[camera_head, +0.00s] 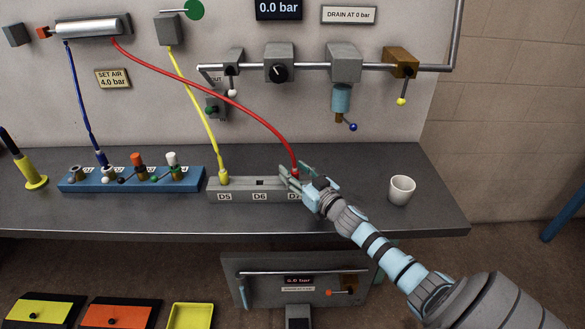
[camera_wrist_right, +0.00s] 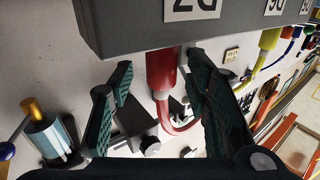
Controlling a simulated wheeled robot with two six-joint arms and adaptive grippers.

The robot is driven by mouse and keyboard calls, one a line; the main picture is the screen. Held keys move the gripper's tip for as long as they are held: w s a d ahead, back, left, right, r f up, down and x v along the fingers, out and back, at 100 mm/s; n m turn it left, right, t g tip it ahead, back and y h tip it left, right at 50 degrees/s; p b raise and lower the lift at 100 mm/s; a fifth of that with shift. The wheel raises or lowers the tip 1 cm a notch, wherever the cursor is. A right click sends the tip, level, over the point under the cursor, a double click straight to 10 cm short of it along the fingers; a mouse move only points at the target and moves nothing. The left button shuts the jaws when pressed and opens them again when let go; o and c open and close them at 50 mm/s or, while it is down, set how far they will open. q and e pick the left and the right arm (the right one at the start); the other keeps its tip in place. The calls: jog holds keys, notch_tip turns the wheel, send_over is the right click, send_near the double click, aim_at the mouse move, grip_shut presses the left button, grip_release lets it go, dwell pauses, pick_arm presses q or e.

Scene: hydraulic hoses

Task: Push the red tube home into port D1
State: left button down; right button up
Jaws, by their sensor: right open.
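The red tube (camera_head: 215,83) runs from a metal cylinder at the upper left down to the right end of the grey port block (camera_head: 240,195). Its red end fitting (camera_wrist_right: 162,72) meets the block in the right wrist view; how deep it sits cannot be told. The block's readable labels are D5 and D6; the third, partly hidden by my gripper, looks like D7. I cannot make out a D1 label. My right gripper (camera_head: 299,179) is at that end of the block, open, its fingers on either side of the red fitting, seemingly apart from it. My left gripper is not in view.
A yellow tube (camera_head: 199,108) stands in D5; D6 looks empty. A blue block (camera_head: 130,179) with several valves and a blue tube lies left. A white cup (camera_head: 401,190) stands right of my gripper. Pipework with valves (camera_head: 344,65) is on the wall behind.

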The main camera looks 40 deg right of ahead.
jog(key=shift+w+a, duration=0.1)
jog(key=shift+w, duration=0.1)
jog(key=shift+c, duration=0.4)
jog(key=c, duration=1)
grip_shut()
